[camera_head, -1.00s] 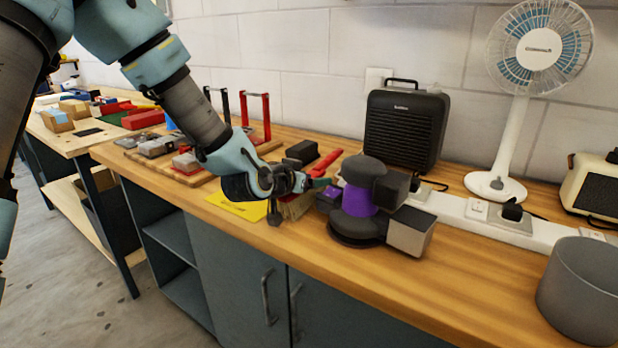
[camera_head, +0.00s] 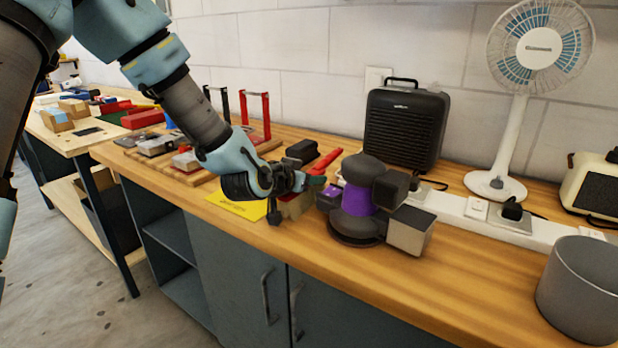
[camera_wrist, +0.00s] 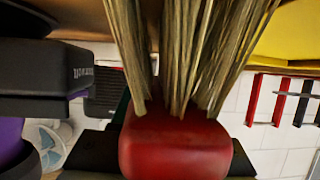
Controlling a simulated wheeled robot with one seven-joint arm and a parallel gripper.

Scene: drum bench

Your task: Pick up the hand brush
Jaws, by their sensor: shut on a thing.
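The hand brush has a red handle (camera_head: 327,161) and pale tan bristles (camera_head: 295,206). In the head view it is at the bench's middle, between a yellow sheet and a purple-and-grey machine. My gripper (camera_head: 302,183) is shut on the brush and partly hides it. In the wrist view the red brush body (camera_wrist: 175,147) sits between my dark fingers, with the bristles (camera_wrist: 190,50) running toward the wooden surface at the top. I cannot tell whether the bristle tips touch the bench.
The purple-and-grey machine (camera_head: 357,200) stands close to the right of my gripper. The yellow sheet (camera_head: 238,206) lies to the left. A black heater (camera_head: 403,130), a white fan (camera_head: 500,150) and a grey pot (camera_head: 583,290) are further right.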

